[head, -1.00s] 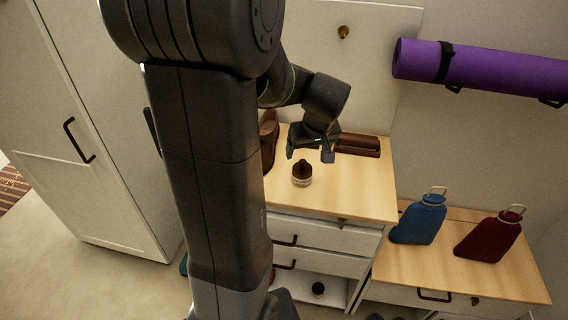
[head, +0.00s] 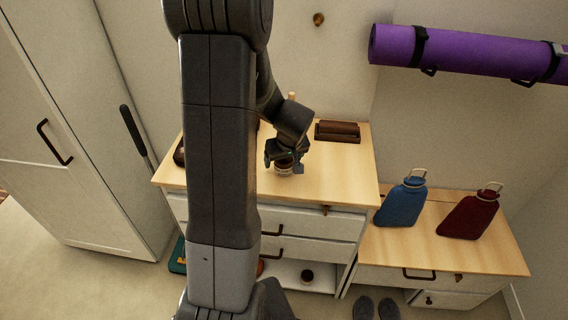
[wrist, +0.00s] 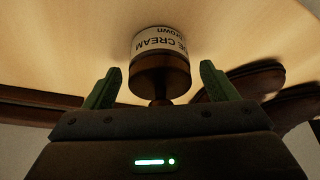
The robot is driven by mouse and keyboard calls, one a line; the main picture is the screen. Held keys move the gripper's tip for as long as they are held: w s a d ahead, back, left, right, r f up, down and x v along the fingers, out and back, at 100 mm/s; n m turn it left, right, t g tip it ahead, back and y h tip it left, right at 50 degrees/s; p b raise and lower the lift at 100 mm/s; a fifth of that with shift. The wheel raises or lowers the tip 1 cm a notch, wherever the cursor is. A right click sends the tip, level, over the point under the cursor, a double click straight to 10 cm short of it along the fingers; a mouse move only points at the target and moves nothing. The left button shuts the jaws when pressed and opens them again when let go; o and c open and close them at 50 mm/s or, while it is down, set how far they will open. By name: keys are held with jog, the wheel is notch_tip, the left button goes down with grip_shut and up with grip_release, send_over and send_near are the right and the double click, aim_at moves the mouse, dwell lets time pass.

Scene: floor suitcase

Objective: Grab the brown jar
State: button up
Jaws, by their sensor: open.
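The brown jar (head: 284,168) stands on the wooden top of the white drawer cabinet, partly hidden by my gripper in the head view. In the wrist view the jar (wrist: 160,68) has a white label with "CREAM" and "brown" on it, and a dark brown cap with a knob. My gripper (head: 285,163) is low over the cabinet top at the jar. In the wrist view its two green fingers (wrist: 158,88) are apart, one to each side of the jar's cap end, with gaps on both sides. The gripper is open and holds nothing.
A dark brown box-like item (head: 338,131) lies at the back of the cabinet top (head: 340,180). Brown shoes (wrist: 245,80) lie right of the gripper in the wrist view. Another dark jar (head: 307,276) sits on the lower shelf.

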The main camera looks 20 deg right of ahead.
jog(key=shift+w+f, duration=0.2)
jog(key=shift+f, duration=0.3)
jog(key=c, duration=1.4)
